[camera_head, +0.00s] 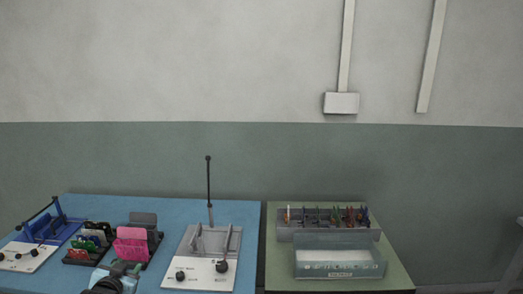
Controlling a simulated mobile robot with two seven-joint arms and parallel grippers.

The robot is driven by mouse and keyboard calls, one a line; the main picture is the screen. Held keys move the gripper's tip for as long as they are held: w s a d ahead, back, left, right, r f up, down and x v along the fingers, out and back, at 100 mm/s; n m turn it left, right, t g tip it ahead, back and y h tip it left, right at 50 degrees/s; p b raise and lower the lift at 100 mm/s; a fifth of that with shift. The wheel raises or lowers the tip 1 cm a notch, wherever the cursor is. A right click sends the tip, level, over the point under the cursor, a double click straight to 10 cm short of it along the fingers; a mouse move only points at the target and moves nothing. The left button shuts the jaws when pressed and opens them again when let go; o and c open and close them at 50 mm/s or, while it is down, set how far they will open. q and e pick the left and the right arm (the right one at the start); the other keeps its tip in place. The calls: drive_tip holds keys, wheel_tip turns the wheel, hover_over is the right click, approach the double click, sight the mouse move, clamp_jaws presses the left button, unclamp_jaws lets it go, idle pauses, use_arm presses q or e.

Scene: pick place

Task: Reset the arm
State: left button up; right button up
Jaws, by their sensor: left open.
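My right gripper is not in view.
On the blue table stand a blue device (42,228), dark racks with a pink holder (131,243), and a grey-white device (205,262) with a tall thin rod. The green table (398,278) holds a clear bin (338,270) and a rack of small coloured items (327,233).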

use_arm(q)
drive_tip(key=s+d+f+g+h, duration=0.1)
drive_tip(key=s+d+f, duration=0.6)
drive_tip(key=s, duration=0.4)
drive_tip(key=s+d+f+g+h, duration=0.15)
drive_tip(key=s+d+f, duration=0.35)
drive_tip(key=s+f, duration=0.5)
drive_tip(key=s+d+g, duration=0.1)
drive_tip(key=s+d, duration=0.2)
drive_tip(key=s, duration=0.9)
drive_tip(key=s+d+f+g+h, duration=0.1)
drive_tip(key=s+d, duration=0.3)
drive_tip(key=s, duration=0.8)
drive_tip(key=shift+f+n, duration=0.3)
